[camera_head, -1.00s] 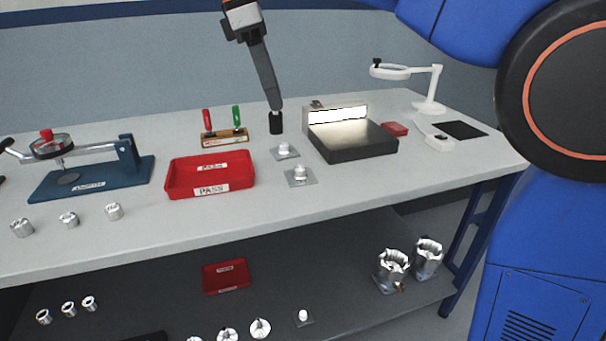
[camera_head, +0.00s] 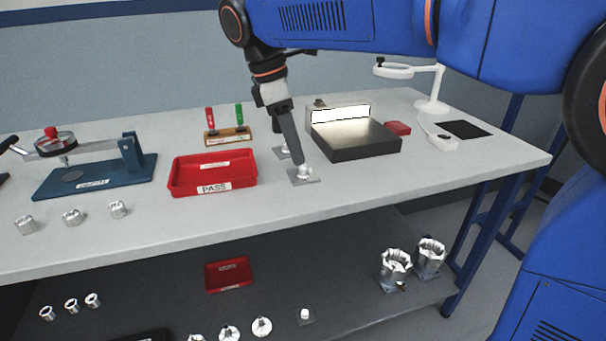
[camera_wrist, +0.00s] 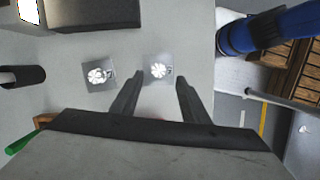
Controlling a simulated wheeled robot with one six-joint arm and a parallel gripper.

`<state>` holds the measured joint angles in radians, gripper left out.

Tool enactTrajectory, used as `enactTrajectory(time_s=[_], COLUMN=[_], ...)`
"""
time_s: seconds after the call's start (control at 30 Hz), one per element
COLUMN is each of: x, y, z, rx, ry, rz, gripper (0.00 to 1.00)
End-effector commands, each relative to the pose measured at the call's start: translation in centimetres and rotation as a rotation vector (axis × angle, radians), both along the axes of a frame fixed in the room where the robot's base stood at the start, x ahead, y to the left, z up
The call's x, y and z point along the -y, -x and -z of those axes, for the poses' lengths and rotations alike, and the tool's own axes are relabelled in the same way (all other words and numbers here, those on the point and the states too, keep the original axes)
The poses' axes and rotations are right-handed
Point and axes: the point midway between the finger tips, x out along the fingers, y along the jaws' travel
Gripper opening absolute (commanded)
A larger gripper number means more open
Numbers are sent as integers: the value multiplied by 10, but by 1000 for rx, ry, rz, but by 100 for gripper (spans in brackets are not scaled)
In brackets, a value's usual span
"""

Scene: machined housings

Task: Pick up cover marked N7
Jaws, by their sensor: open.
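Two small silvery covers sit on square grey plates on the bench; I cannot read an N7 mark on either. The front cover (camera_head: 304,171) is just below my gripper (camera_head: 300,160). In the wrist view this cover (camera_wrist: 158,70) shows between the two fingers of my gripper (camera_wrist: 158,80), which are apart and empty. The other cover (camera_wrist: 100,75) lies to the left, outside the fingers. In the head view its plate (camera_head: 281,153) is partly hidden behind my gripper. I cannot tell the exact height of the fingertips above the front cover.
A red PASS tray (camera_head: 212,188) is left of the plates. A black block with a lit panel (camera_head: 355,141) stands close on the right. A black cylinder (camera_wrist: 22,77) and a wooden holder with red and green handles (camera_head: 228,136) are behind.

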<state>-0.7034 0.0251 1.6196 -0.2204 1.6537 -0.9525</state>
Motion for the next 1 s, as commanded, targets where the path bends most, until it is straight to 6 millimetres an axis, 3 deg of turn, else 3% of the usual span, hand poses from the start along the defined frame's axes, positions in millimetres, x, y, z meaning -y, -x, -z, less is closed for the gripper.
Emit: enactTrajectory(time_s=[0.3,0.6,0.63,0.8,1.0], x=[13,14,14,14,14], y=[-3,-4,-4,-4,-4], z=[37,43,43,42,42], rx=[-2,-1,-1,-1,-1], ry=[1,0,0,0,0], rz=[1,0,0,0,0], gripper=[42,42,39,0,0])
